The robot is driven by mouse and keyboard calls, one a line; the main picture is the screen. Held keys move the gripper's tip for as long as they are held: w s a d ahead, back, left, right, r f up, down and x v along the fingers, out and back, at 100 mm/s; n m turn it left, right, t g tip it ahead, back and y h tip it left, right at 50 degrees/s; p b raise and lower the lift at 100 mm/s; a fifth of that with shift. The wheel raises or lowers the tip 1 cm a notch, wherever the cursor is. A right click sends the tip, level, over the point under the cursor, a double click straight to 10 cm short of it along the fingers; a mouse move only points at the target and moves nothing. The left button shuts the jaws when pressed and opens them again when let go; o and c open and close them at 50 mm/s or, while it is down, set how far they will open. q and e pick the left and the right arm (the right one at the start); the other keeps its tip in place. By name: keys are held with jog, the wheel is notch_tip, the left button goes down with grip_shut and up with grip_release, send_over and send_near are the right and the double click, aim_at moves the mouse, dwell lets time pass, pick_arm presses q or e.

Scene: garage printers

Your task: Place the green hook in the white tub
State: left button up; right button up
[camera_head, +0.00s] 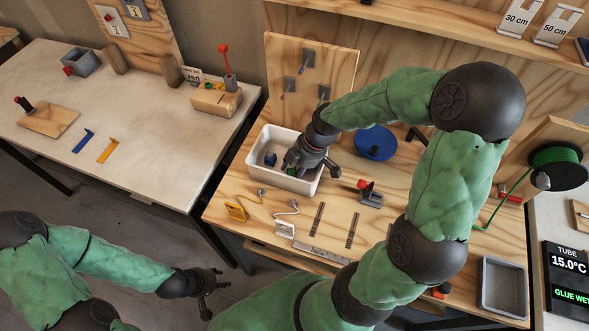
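The white tub (252,170) stands on the wooden bench, left of the middle. My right gripper (310,166) is over the tub's right part, with its fingers spread apart. A small green piece (291,172), perhaps the green hook, shows in the tub beside the gripper's left finger. Its shape is mostly hidden, and I cannot tell whether it touches the finger. A dark blue piece (270,158) and a bit of purple also lie in the tub. My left gripper (216,293) is open and empty, low in front of the bench.
A yellow piece (236,211), a white piece (285,229), wire hooks and dark strips lie in front of the tub. A grey tray (503,287) is at the right. A pale table (150,130) stands left across a gap.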

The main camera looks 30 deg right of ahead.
jog(key=shift+r, duration=0.1)
jog(key=shift+d+r, duration=0.15)
jog(key=shift+r, duration=0.25)
jog(key=p+v, duration=0.4)
jog(key=v, duration=0.7)
jog(key=shift+s, duration=0.15)
